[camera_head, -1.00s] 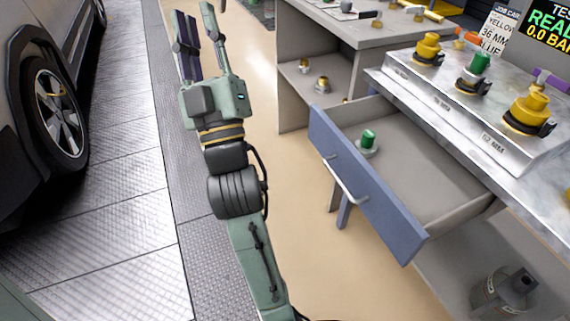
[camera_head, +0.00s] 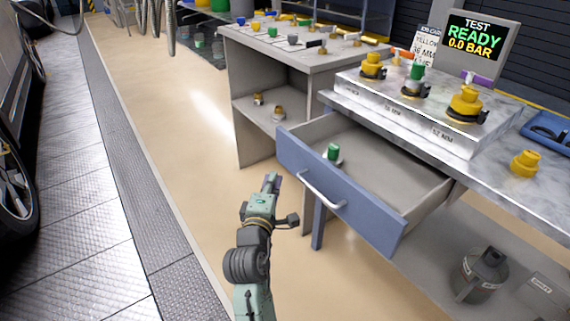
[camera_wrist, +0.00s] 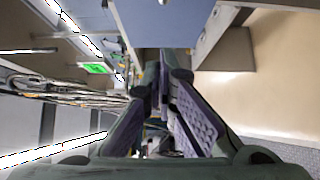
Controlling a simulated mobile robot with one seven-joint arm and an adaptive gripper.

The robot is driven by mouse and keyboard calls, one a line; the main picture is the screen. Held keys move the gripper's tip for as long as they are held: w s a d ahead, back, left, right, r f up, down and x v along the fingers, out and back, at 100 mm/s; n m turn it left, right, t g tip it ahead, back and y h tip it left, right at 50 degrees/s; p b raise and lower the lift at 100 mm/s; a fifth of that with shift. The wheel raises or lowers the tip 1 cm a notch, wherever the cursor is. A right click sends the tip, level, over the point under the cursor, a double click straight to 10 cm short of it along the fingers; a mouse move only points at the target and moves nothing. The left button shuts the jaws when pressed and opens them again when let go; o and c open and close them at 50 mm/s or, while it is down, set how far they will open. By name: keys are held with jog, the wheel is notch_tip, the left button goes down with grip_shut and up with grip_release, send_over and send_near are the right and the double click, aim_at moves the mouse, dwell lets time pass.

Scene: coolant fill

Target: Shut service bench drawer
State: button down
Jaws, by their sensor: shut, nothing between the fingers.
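The service bench drawer (camera_head: 358,212) has a blue front and a pale bar handle (camera_head: 322,190). It stands pulled out from the bench (camera_head: 520,160). A green-topped fitting (camera_head: 333,152) sits inside it near the front left. My gripper (camera_head: 272,183) is shut and empty, just left of the drawer front in the head view and apart from the handle. In the wrist view my gripper's fingers (camera_wrist: 165,85) come together, with the blue drawer front (camera_wrist: 160,25) beyond them. Whether the fingertips touch the front cannot be told.
A metal block with yellow and green caps (camera_head: 420,110) stands on the bench, beside a test screen (camera_head: 477,35). A yellow cap (camera_head: 524,163) and a blue tray (camera_head: 550,130) lie to its right. A canister (camera_head: 480,275) stands below. Floor left of the drawer is clear.

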aim_at(290, 154)
jog(key=shift+w+d+p, duration=0.3)
jog(key=shift+w+d, duration=0.3)
jog(key=shift+w, duration=0.35)
jog(key=shift+w+d+p, duration=0.25)
jog(key=shift+w+d, duration=0.4)
jog(key=shift+w, duration=0.3)
jog(key=shift+w+d+p, duration=0.3)
jog(key=shift+w+d, duration=0.3)
jog(key=shift+w, duration=0.35)
jog(key=shift+w, duration=0.1)
